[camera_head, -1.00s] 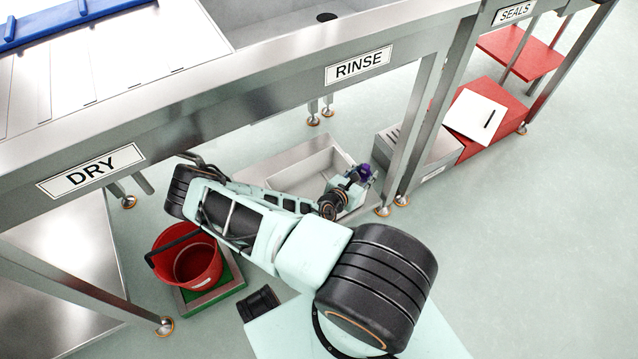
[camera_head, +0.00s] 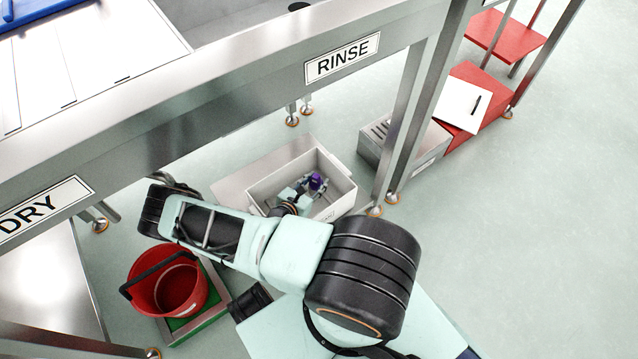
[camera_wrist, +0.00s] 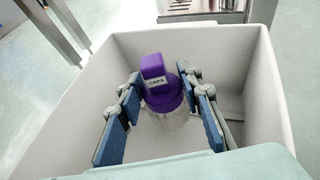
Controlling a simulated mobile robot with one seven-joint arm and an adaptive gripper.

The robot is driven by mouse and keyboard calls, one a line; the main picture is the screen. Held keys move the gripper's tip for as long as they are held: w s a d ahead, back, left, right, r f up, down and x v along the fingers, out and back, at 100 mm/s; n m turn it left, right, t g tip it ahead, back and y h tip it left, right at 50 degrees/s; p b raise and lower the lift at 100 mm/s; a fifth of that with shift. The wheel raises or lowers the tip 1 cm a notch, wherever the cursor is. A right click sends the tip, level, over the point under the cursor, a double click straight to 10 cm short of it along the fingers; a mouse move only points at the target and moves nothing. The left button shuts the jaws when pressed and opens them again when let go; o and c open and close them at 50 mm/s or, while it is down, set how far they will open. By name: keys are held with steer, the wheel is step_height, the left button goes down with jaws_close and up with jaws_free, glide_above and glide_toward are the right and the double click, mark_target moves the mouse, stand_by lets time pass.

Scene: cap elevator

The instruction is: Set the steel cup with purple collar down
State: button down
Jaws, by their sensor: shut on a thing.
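The steel cup with the purple collar (camera_wrist: 165,92) is between the two blue-padded fingers of my gripper (camera_wrist: 162,98) in the wrist view. Its purple part carries a label reading CAPS, and its pale grey body shows below. My gripper is shut on it. In the head view the purple collar (camera_head: 316,181) shows inside a white bin (camera_head: 342,202), with my gripper (camera_head: 309,188) beside it. The bin's walls (camera_wrist: 262,75) surround cup and gripper in the wrist view. I cannot tell whether the cup touches the bin floor.
The bin stands on the floor below the RINSE bench (camera_head: 342,58), beside a bench leg (camera_head: 398,130). A red bucket (camera_head: 150,290) stands on a green-floored tray at left. A slotted steel box (camera_head: 375,145) and a red platform (camera_head: 470,130) stand at right. Open floor lies further right.

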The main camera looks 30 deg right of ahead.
steer(key=shift+f, duration=0.4)
steer(key=shift+f, duration=0.6)
steer(key=c, duration=1.4)
jaws_free()
steer(key=shift+s+f, duration=0.1)
steer(key=v, duration=0.4)
steer(key=r+p+v, duration=0.1)
steer(key=v, duration=0.3)
steer(key=shift+d+r, duration=0.2)
steer(key=shift+w, duration=0.25)
